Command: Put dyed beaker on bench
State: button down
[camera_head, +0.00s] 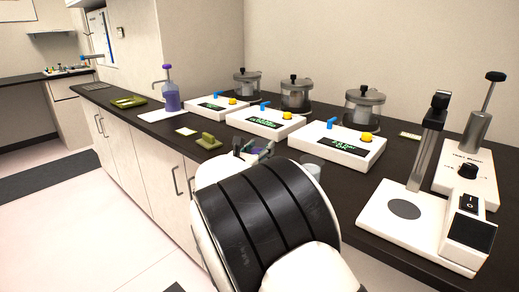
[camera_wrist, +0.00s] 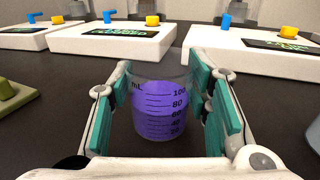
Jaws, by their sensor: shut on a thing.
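The dyed beaker (camera_wrist: 162,106) is clear glass with a graduated scale and purple liquid, upright in the wrist view. My gripper (camera_wrist: 165,108) is shut on it, with teal finger pads at its left and right sides. I cannot tell whether the beaker's base touches the bench.
White control boxes (camera_head: 265,122) with blue levers and yellow knobs stand behind my gripper. A green object (camera_head: 207,141) lies to its left. A stand with a grey disc (camera_head: 404,209) is at right. Clear glassware (camera_head: 312,160) shows beside my arm.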

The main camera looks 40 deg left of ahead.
jog(key=c, duration=1)
grip_release()
jog(key=shift+o, duration=0.8)
jog(key=shift+r, duration=0.15)
jog(key=p+v, duration=0.1)
jog(key=v, duration=1.1)
